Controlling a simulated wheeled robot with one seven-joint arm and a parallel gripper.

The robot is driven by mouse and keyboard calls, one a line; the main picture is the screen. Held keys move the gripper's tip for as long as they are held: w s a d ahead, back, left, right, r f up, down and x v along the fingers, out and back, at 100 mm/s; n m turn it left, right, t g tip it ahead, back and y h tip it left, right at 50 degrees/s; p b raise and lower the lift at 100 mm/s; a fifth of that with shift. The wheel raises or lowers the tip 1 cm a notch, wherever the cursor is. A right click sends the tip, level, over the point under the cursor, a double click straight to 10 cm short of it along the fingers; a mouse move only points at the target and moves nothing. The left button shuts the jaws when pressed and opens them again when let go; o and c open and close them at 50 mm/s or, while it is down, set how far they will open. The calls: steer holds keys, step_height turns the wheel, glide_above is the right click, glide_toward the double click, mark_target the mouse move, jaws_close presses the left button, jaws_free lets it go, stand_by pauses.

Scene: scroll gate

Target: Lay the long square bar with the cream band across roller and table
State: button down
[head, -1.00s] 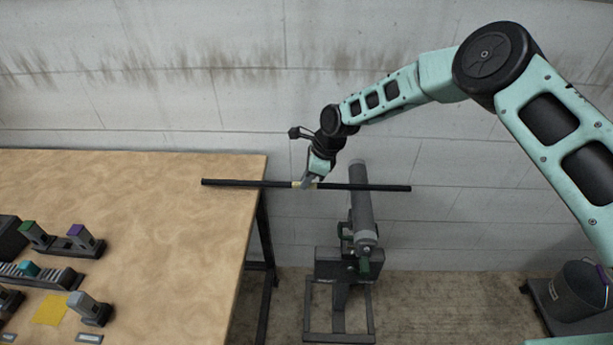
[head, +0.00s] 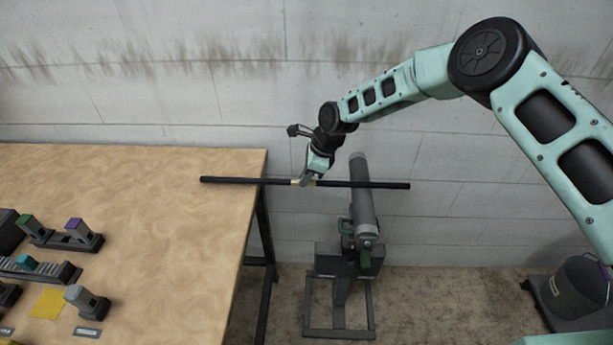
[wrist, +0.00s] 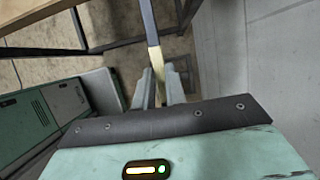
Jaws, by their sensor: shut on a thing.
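The long black square bar (head: 230,181) runs nearly level across the head view, its left end over the table (head: 150,240) and its right part crossing the grey roller (head: 361,205). My gripper (head: 307,181) is shut on the bar at its cream band, above the gap between table and roller. In the wrist view the cream band (wrist: 156,62) sits between my fingers (wrist: 158,92), with the dark bar stretching away beyond it. I cannot tell whether the bar touches the tabletop or the roller.
Grey blocks with green (head: 32,225) and purple (head: 75,228) tops and a yellow square (head: 49,303) are at the table's left front. The roller's stand (head: 340,290) is on the floor. A dark bucket (head: 583,287) stands at far right. The wall is behind.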

steer(key=shift+a+r, duration=0.1)
steer(key=shift+r, duration=0.05)
steer(key=c, duration=1.4)
jaws_free()
steer(key=shift+o, duration=0.2)
steer(key=b+v, duration=0.4)
steer(key=v, duration=1.3)
steer(key=shift+d, duration=0.2)
